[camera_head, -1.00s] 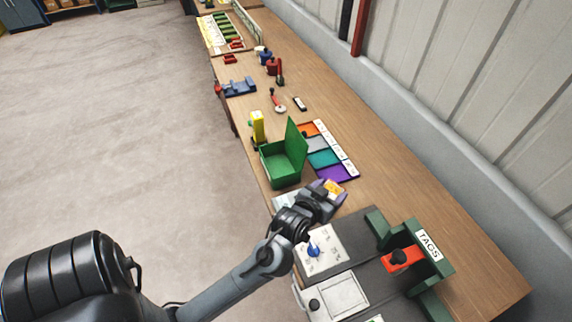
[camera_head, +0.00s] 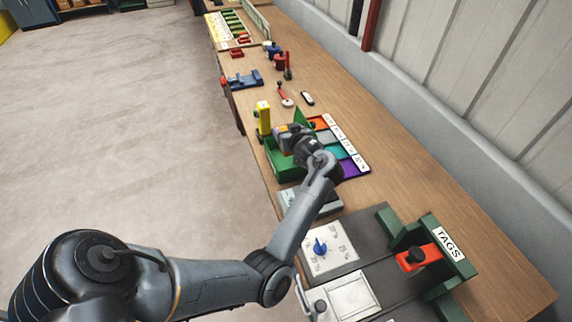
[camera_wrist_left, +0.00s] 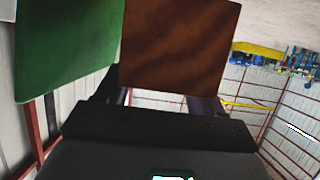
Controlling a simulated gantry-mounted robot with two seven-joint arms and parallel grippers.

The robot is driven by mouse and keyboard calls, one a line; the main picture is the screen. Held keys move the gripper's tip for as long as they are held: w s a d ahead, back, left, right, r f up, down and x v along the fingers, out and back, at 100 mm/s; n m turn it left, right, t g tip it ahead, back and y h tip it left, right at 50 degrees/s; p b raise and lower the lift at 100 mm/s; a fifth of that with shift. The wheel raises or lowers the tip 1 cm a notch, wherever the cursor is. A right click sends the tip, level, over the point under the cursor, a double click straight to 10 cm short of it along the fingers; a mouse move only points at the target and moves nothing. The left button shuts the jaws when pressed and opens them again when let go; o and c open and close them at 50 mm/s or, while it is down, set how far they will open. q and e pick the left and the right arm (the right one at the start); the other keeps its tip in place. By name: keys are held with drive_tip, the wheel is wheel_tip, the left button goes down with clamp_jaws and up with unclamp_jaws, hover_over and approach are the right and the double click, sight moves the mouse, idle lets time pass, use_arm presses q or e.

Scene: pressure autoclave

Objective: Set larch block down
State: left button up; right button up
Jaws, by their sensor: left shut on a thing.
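My left gripper (camera_head: 292,139) is shut on the larch block and holds it over or close beside the green box (camera_head: 285,168). In the left wrist view the larch block (camera_wrist_left: 180,45) is a brown, wood-grained block between the fingers. The box's green lid (camera_head: 304,119) stands open behind the gripper; a green panel, probably this lid, is left of the block in the wrist view (camera_wrist_left: 65,50). The arm hides part of the box, and I cannot tell whether the block touches it. My right gripper is not in view.
A dial plate (camera_head: 328,248) and a green TAGS stand (camera_head: 440,262) are nearer. Bare bench (camera_head: 400,170) lies along the wall.

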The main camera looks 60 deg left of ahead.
use_arm(q)
drive_tip(key=shift+w+f, duration=0.1)
drive_tip(key=shift+f, duration=0.25)
drive_tip(key=shift+f+b, duration=0.65)
drive_tip(key=shift+f, duration=3.7)
drive_tip(key=shift+f, duration=0.1)
